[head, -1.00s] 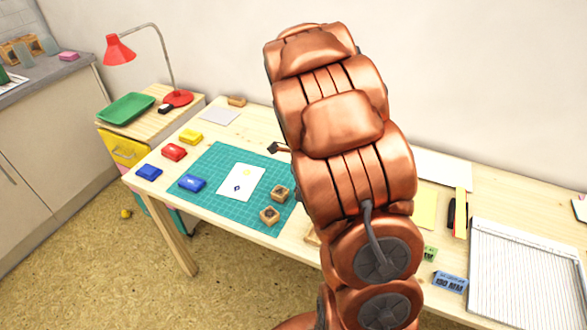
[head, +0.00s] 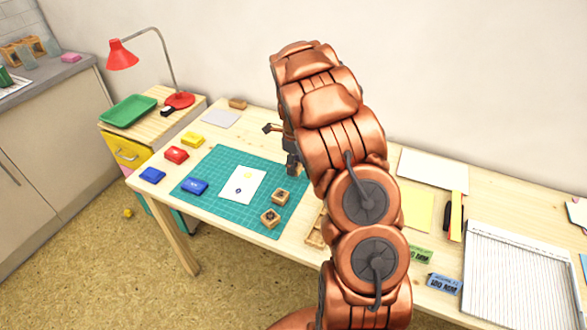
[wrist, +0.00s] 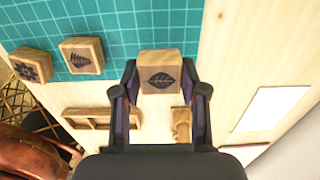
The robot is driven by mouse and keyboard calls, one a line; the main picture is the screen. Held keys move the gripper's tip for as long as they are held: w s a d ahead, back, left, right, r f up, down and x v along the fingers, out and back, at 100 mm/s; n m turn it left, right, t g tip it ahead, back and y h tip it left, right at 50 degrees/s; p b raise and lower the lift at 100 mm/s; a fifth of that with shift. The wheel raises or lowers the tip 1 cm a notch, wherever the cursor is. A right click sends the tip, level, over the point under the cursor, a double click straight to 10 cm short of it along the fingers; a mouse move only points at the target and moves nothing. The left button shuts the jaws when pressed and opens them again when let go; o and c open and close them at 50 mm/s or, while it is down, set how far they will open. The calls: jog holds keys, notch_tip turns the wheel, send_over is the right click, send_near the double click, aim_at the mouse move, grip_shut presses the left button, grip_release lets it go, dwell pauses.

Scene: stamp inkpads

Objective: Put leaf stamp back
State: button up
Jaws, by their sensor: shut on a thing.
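My gripper (wrist: 160,92) is shut on the leaf stamp (wrist: 160,72), a wooden block with a dark leaf on the face toward the wrist camera. In the head view the gripper (head: 291,166) is over the mat's right edge, and the held stamp cannot be made out. A wooden tray (wrist: 88,118) with compartments lies on the table below and left of the stamp in the wrist view. My arm hides most of it in the head view, where a corner (head: 314,238) shows. A fern stamp (wrist: 82,55) and a flower stamp (wrist: 31,66) sit on the green mat.
The cutting mat (head: 222,160) holds a white card (head: 238,180) and a blue inkpad (head: 194,186). Blue, red and yellow inkpads stand left of it. A small wooden piece (wrist: 181,122) is right of the tray. Bare table lies right of the mat.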

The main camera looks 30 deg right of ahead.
jog(key=shift+w+d, duration=0.15)
jog(key=shift+w, duration=0.2)
jog(key=shift+f+p, duration=0.85)
jog(key=shift+f, duration=0.95)
jog(key=shift+f, duration=0.1)
jog(key=o, duration=1)
jog(key=shift+c, duration=0.2)
notch_tip(320, 180, up, 11)
jog(key=b, duration=0.2)
jog(key=shift+b, duration=0.35)
jog(key=shift+r, duration=0.7)
